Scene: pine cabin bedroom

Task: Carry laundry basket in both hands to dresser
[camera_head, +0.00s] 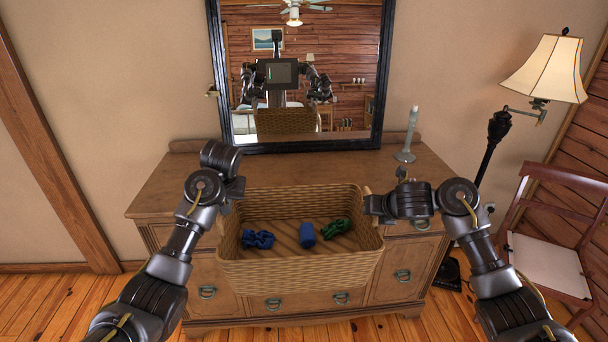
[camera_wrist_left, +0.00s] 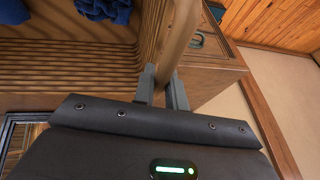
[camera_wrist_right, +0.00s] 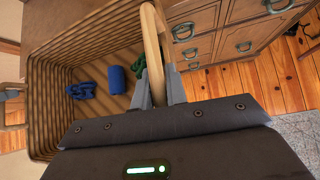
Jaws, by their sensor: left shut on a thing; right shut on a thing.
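The wicker laundry basket (camera_head: 300,272) hangs level between my two arms, in front of the dresser (camera_head: 150,200). Its far side overlaps the dresser's front edge in the head view; I cannot tell whether they touch. Inside lie a crumpled blue cloth (camera_head: 258,239), a rolled blue cloth (camera_head: 307,235) and a green cloth (camera_head: 336,228). My left gripper (camera_wrist_left: 163,90) is shut on the basket's handle at the left side. My right gripper (camera_wrist_right: 159,90) is shut on the handle at the right side. In the head view both gripper tips are mostly hidden by the wrists.
A black-framed mirror (camera_head: 385,70) stands behind the dresser top. A grey candlestick (camera_head: 408,135) stands at the top's back right. The middle of the top looks clear. A floor lamp (camera_head: 495,130) and a chair (camera_head: 560,245) stand to the right.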

